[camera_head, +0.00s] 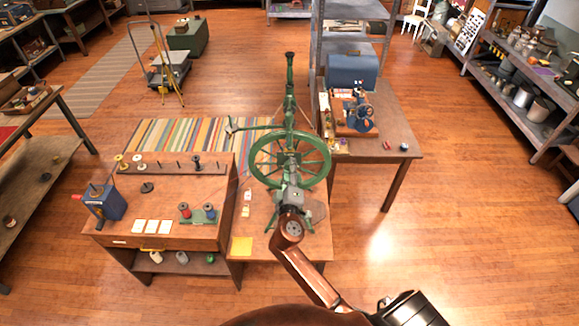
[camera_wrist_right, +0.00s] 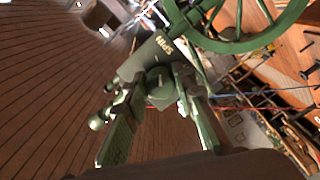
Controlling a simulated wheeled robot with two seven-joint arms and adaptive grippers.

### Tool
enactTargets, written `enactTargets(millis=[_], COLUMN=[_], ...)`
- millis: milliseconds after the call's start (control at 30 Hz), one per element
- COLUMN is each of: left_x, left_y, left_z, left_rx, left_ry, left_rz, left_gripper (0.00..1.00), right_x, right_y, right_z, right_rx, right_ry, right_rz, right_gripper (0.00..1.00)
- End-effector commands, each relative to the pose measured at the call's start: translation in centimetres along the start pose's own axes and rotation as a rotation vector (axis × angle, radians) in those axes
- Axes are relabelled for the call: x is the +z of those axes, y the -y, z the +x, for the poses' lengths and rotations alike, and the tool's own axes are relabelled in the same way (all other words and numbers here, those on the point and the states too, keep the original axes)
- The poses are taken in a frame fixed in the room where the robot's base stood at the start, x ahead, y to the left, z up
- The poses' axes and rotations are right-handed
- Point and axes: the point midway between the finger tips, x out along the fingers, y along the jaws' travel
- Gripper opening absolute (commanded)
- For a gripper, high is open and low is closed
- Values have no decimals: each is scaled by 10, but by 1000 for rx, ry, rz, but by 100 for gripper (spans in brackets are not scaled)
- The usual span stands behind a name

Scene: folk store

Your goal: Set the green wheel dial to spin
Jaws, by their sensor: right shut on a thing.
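The green spinning wheel (camera_head: 257,174) stands on a wooden table in the middle of the head view, its large spoked wheel upright. Part of the wheel rim shows at the top of the right wrist view (camera_wrist_right: 262,40). A green housing with the light lettering "SPIN" (camera_wrist_right: 165,45) is there too. My right gripper (camera_head: 291,187) reaches the front of the spinning wheel. In the wrist view its two fingers are shut on the rounded green dial (camera_wrist_right: 160,84). The dial's pointer position cannot be made out. In the head view my gripper hides the dial. My left gripper is not in view.
A wooden bench (camera_head: 170,229) with spools, cards and a blue device (camera_head: 105,203) stands close on the left. A table (camera_head: 395,128) with a blue sewing-like machine (camera_head: 355,112) is behind right. A yellow note (camera_head: 241,247) lies near the wheel. Floor at right is clear.

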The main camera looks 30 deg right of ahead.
Motion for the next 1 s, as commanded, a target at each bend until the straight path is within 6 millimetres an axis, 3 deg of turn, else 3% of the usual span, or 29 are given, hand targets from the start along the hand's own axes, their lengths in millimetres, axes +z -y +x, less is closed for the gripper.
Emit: enactTargets(millis=[400, 900, 933, 1000], left_x=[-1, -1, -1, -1], left_y=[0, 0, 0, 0], left_z=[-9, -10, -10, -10], left_rx=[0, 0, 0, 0], left_ry=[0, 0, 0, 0], left_rz=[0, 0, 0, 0], left_gripper=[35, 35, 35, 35], right_x=[-2, -2, -2, -1], right_y=[-1, 0, 0, -1], right_z=[0, 0, 0, 0], right_rx=[1, 1, 1, 1], right_ry=[-3, -3, -3, -3], right_rz=[-164, -179, -178, -178], right_gripper=[0, 0, 26, 30])
